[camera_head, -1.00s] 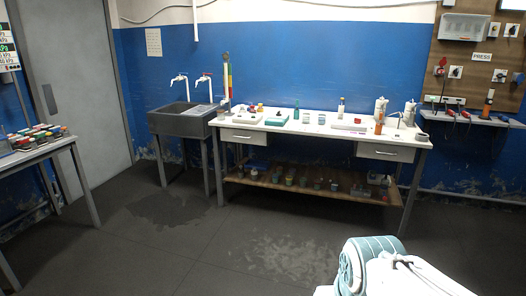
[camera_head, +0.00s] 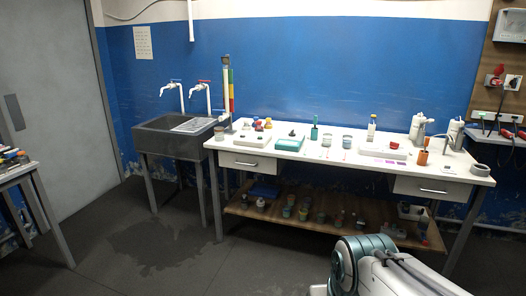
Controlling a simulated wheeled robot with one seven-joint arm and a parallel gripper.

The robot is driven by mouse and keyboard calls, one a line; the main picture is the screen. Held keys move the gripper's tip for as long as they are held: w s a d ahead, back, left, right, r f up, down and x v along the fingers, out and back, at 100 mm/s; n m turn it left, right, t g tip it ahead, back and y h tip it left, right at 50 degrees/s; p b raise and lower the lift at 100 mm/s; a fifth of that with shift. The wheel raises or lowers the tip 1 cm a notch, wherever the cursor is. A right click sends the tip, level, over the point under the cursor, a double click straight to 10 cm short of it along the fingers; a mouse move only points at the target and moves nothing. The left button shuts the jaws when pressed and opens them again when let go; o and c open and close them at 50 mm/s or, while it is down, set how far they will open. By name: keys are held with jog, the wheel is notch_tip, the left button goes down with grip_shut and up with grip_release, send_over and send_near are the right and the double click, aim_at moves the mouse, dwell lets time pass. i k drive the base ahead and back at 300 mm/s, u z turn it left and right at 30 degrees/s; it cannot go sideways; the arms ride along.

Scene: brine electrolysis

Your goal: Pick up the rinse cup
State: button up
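Several small cups and jars stand on the white-topped bench (camera_head: 300,152) ahead of me. A pale cup with a blue band (camera_head: 347,141) and a similar small cup (camera_head: 327,140) stand near the middle of the bench top. I cannot tell at this size which item is the rinse cup. More small containers (camera_head: 303,213) stand on the wooden lower shelf (camera_head: 268,216). Part of my own white and teal arm shows at the bottom right, short of the bench. My gripper is not in view.
A dark sink (camera_head: 170,137) with two taps stands left of the bench. Another table (camera_head: 22,168) is at the left edge. A tool board (camera_head: 500,75) hangs at the right. The dark floor before the bench is clear, with a wet-looking patch.

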aim_at(327, 141)
jog(key=z, duration=0.1)
jog(key=i, duration=1.6)
jog(key=z, duration=0.35)
jog(key=i, duration=2.05)
jog(key=z, duration=0.25)
